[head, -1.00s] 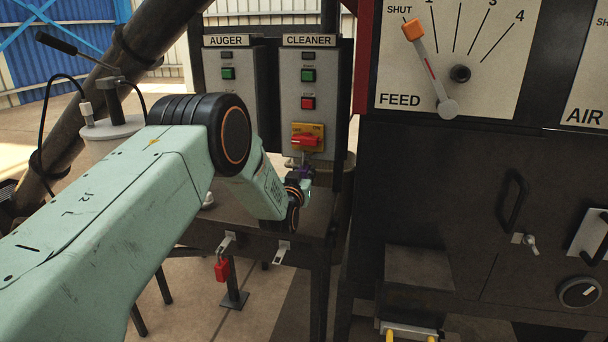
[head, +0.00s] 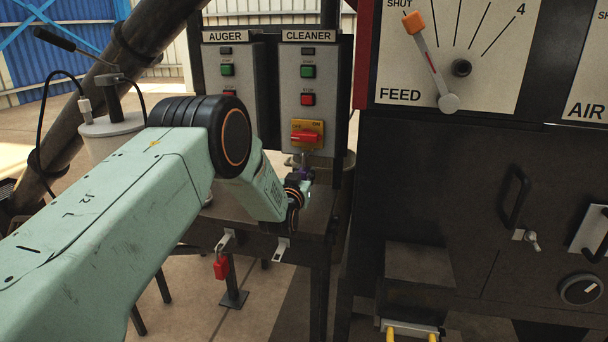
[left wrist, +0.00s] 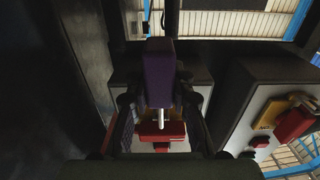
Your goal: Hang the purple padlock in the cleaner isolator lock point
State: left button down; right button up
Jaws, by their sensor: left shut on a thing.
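The purple padlock (left wrist: 159,75) is between the fingers of my left gripper (left wrist: 158,105) in the left wrist view, with its pale shackle pointing down the picture. The shackle overlaps the red isolator handle there; I cannot tell whether it touches the lock point. In the head view the cleaner isolator is a yellow plate (head: 317,127) with a red handle (head: 305,137) on the CLEANER panel (head: 290,120). My left gripper (head: 304,175) is just below it, mostly hidden by its own wrist, with a little purple showing. My right gripper is not in view.
The AUGER panel (head: 243,110) stands left of the CLEANER panel. A red padlock (head: 221,267) hangs from a bracket on the front of the dark bench (head: 262,234). The dark press body with the FEED dial (head: 400,70) is close on the right.

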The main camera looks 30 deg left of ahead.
pick_arm(q)
jog(key=shift+r, duration=0.1)
jog(key=c, duration=1.1)
grip_release()
jog(key=shift+s, duration=0.1)
jog(key=v, duration=1.1)
jog(key=shift+s+d, duration=0.15)
jog(key=shift+s, duration=0.25)
